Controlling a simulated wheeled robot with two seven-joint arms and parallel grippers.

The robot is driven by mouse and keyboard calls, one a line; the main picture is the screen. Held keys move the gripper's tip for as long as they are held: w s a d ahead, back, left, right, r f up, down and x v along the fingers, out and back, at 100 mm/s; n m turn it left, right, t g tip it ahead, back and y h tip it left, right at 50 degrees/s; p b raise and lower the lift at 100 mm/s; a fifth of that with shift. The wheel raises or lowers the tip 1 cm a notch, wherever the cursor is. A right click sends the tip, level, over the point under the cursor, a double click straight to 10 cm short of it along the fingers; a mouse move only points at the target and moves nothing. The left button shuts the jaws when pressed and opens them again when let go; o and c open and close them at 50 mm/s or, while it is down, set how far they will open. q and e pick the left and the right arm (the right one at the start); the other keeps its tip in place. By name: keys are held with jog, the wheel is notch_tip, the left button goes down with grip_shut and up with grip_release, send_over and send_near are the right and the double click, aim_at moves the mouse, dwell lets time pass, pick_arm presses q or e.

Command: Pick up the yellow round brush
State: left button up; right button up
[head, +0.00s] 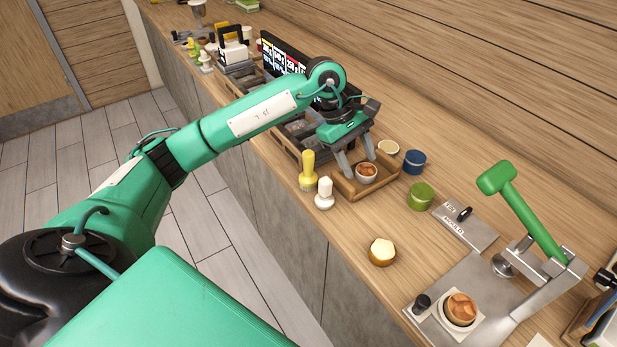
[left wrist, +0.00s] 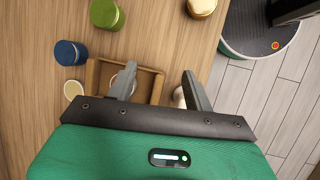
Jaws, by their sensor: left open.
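The yellow round brush (head: 308,172) stands upright on the wooden counter in the head view, left of a small wooden tray (head: 349,192). A similar white brush (head: 325,193) stands just in front of it. My left gripper (head: 357,160) is open, pointing down over the tray, to the right of the yellow brush and apart from it. A small white bowl with brown contents (head: 367,172) sits in the tray by the fingers. In the left wrist view the open fingers (left wrist: 158,84) hang over the tray; I cannot make out the yellow brush there. My right gripper is not in view.
A green jar (head: 421,196), a blue jar (head: 414,161) and a round cream-topped item (head: 382,252) stand nearby. A metal press with a green handle (head: 523,214) is at the right. Dark crates and a price board (head: 285,60) lie behind. The counter's front edge is close.

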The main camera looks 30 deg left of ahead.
aim_at(310, 153)
pick_arm(q)
jog(key=a+r+y, duration=0.1)
jog(key=a, duration=0.3)
jog(key=a+r+y, duration=0.1)
jog(key=a+y, duration=0.1)
jog(key=a, duration=0.2)
jog(key=a+r+y, duration=0.1)
jog(key=a+y, duration=0.1)
jog(key=a, duration=0.2)
jog(key=shift+w+r+g, duration=0.15)
jog(key=shift+w+g, duration=0.15)
jog(key=shift+w, duration=0.05)
jog(key=shift+a+f, duration=0.15)
jog(key=shift+f, duration=0.05)
notch_tip(310, 153, down, 8)
jog(key=shift+r+p, duration=0.1)
jog(key=shift+p, duration=1)
jog(key=shift+s+a+f+p, duration=0.1)
jog(key=shift+a+f+p, duration=0.05)
jog(key=shift+f+p, duration=0.4)
jog(key=f, duration=0.1)
jog(key=f+p, duration=0.1)
jog(key=f, duration=0.1)
jog(key=shift+a+f, duration=0.15)
jog(key=shift+a, duration=0.1)
jog(key=shift+f, duration=0.45)
jog(key=c, duration=1.1)
